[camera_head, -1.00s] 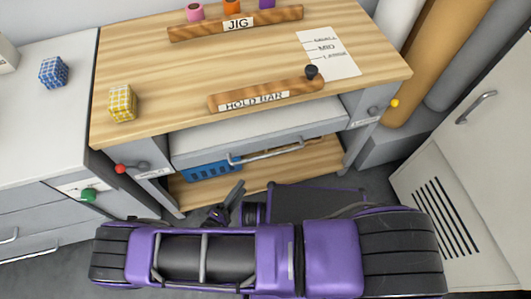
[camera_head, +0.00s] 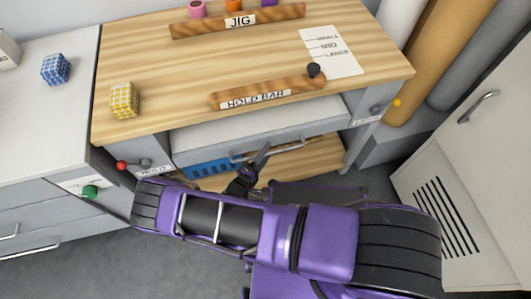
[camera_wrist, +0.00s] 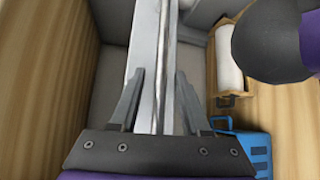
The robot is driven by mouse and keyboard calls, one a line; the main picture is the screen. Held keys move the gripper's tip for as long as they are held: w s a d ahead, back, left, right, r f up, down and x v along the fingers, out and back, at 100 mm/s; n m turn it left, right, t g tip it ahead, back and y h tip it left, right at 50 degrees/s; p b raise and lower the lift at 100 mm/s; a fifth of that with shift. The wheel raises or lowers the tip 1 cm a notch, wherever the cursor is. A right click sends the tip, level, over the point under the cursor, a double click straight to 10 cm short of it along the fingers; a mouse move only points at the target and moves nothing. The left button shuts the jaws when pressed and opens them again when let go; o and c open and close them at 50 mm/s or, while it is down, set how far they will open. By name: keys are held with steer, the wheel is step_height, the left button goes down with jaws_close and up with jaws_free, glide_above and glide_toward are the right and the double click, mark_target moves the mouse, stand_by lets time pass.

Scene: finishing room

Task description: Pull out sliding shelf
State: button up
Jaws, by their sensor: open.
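The sliding shelf (camera_head: 215,137) is a pale grey board with a grey front, set under the wooden bench top. Its metal bar handle (camera_head: 287,147) runs along its front. My gripper (camera_head: 262,153) is in front of the shelf, at the handle. In the wrist view my gripper (camera_wrist: 158,95) is open, and a shiny metal bar (camera_wrist: 169,55), seemingly the handle, runs between its two fingers. Whether either finger touches it, I cannot tell. The arm hides part of the space below the shelf.
A blue basket (camera_head: 207,167) stands on the lower wooden shelf (camera_head: 310,152). A red knob (camera_head: 122,165) and a yellow knob (camera_head: 397,103) stick out at the bench's sides. The hold bar (camera_head: 230,97) lies on the top. A white cabinet (camera_head: 480,140) stands at right.

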jaws_close()
stand_by(1.4)
